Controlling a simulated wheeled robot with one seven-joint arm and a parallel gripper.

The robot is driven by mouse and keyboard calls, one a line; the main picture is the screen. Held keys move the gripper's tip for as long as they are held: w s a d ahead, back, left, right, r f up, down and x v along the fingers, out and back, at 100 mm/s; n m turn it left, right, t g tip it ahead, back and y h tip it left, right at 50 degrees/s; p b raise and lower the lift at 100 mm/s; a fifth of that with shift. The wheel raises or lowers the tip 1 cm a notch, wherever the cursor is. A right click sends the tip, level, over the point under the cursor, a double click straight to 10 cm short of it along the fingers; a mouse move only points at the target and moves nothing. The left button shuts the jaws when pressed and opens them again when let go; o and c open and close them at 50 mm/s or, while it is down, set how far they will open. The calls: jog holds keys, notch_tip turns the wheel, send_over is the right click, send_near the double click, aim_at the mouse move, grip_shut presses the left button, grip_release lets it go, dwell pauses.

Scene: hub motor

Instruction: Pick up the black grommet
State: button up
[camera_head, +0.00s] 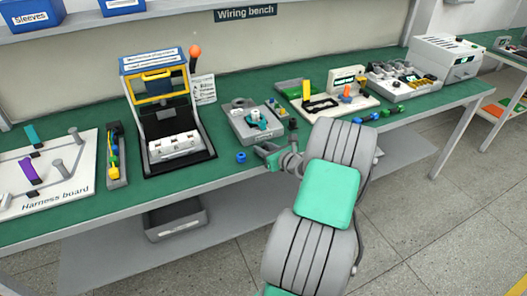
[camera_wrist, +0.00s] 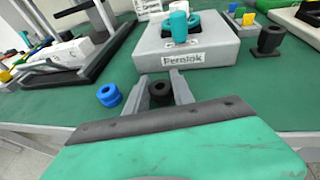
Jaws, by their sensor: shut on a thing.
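The black grommet (camera_wrist: 160,91) is a small dark ring in the wrist view, between my two fingertips. My gripper (camera_wrist: 162,90) is shut on it, low over the green bench top. I cannot tell whether the grommet still touches the bench. In the head view my gripper (camera_head: 267,156) is at the bench's front edge, and the grommet cannot be made out there. A blue grommet (camera_wrist: 109,95) lies just left of my left finger, apart from it. It also shows in the head view (camera_head: 241,157).
A grey fixture marked Peralok (camera_wrist: 187,48) stands just behind my fingers, with teal parts on top. A black flanged bushing (camera_wrist: 270,39) stands to its right. A black press stand (camera_head: 172,137) is at the left. Green bench (camera_head: 215,176) is bare around the blue grommet.

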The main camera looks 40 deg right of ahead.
aim_at(265, 149)
grip_shut()
jog(key=shift+r, duration=0.55)
jog(key=r, duration=0.3)
jog(key=shift+s, duration=0.25)
jog(key=s+a+r+p, duration=0.2)
jog(key=s+a+r, duration=0.2)
jog(key=s+r, duration=0.5)
jog(key=s, duration=0.4)
